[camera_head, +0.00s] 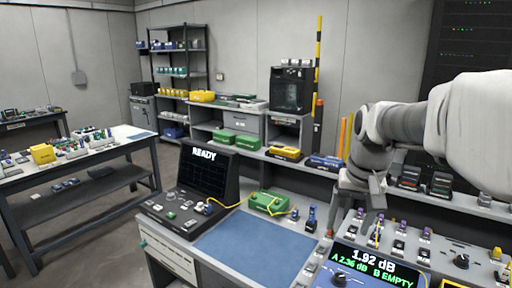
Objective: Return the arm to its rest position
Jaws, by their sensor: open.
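My arm reaches in from the right edge, its white and grey links bent over the right side of the workbench. My gripper (374,203) points down above the back of the panel with the "1.92 dB" display (372,264). It is open and I see nothing held in it. The fingertips are small here, and their distance from the panel's connectors is hard to tell.
A console reading "READY" (205,178) stands on the bench, left of a blue mat (250,245). A green box (268,203) with a yellow cable sits behind the mat. A dark rack (465,50) stands behind my arm. The mat is clear.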

